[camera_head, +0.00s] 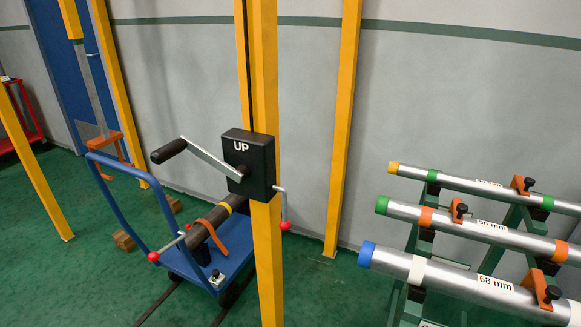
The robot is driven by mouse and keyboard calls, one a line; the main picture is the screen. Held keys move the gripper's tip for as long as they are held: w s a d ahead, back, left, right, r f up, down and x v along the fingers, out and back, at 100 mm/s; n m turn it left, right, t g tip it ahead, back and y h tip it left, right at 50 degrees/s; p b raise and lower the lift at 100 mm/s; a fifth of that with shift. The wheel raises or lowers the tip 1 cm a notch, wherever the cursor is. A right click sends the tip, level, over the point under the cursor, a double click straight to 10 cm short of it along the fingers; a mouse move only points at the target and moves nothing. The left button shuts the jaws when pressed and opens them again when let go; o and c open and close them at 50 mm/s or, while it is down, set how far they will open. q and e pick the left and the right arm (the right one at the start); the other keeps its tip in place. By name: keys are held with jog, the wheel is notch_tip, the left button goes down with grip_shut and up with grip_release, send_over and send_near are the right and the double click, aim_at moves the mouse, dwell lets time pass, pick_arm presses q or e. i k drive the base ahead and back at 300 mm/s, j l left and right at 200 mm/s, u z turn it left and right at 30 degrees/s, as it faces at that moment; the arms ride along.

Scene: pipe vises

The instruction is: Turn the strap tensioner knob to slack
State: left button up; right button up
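A blue trolley (236,247) with a raised handle frame stands on the green floor left of the middle. A dark pipe (225,212) lies on it, with a yellow band near its far end. An orange strap (213,236) runs over the pipe. A small dark knob (216,275) sits on a light fitting at the trolley's near end, below the strap; it looks like the strap tensioner knob. Its exact turn position is too small to tell. Neither of my grippers is in view.
A yellow post (266,120) carries a black "UP" box (248,163) with a hand crank (169,151) jutting left, above the trolley. A red-tipped lever (284,208) hangs beside it. Labelled silver pipes (470,225) lie on a green rack at right. Floor between is clear.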

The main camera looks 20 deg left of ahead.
aim_at(215, 274)
jog(key=u, duration=1.25)
